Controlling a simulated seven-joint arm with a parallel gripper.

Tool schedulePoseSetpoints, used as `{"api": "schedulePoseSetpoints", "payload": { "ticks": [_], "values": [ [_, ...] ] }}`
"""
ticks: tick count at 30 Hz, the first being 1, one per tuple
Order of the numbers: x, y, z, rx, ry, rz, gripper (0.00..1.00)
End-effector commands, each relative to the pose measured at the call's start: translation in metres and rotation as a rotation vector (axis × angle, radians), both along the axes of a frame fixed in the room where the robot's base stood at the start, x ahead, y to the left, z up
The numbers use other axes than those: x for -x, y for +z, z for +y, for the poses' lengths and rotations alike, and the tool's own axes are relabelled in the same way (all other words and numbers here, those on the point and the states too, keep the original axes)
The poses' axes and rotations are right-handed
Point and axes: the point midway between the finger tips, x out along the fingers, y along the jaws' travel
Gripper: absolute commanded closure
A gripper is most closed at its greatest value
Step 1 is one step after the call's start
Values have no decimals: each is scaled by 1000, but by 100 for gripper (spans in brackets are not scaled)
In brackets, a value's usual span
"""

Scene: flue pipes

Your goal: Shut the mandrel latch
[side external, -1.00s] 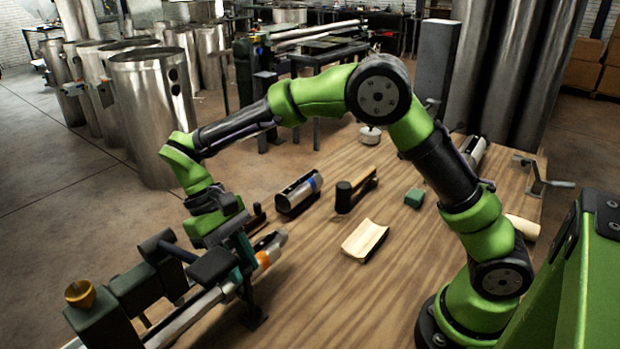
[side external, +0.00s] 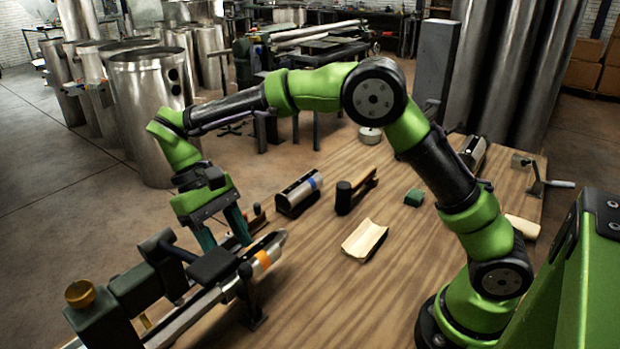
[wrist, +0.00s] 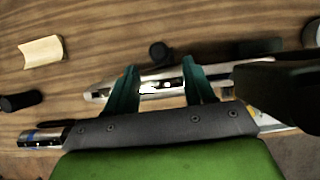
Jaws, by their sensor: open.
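The mandrel (side external: 185,318) is a long silver bar in a dark green fixture (side external: 105,325) at the lower left, with an orange band (side external: 262,259) near its tapered end. A black arm ending in a flat black pad (side external: 212,265) lies over the mandrel; it looks like the latch, but I cannot tell whether it is fully shut. My gripper (side external: 228,245) is open and empty above and behind the pad, its teal fingers pointing down. In the wrist view, the silver mandrel (wrist: 160,88) shows between and beyond the spread fingers (wrist: 162,68). A dark block (wrist: 278,90) fills the right side.
A brass knob (side external: 80,293) tops the fixture. A dark trough with a blue band (side external: 299,193), a mallet (side external: 355,190), a curved wooden piece (side external: 364,240) and a green block (side external: 414,197) lie on the wooden bench (side external: 330,300).

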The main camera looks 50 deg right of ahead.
Motion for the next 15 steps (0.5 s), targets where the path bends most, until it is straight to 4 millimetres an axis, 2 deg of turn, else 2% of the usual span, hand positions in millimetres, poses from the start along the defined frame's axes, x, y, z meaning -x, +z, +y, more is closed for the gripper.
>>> {"api": "schedulePoseSetpoints", "payload": {
  "ticks": [3,9,15],
  "values": [
    [-14,22,0,-1,0,-3,47],
    [-29,51,0,-1,-2,-5,47],
    [-36,64,-1,1,2,0,47]
  ]
}}
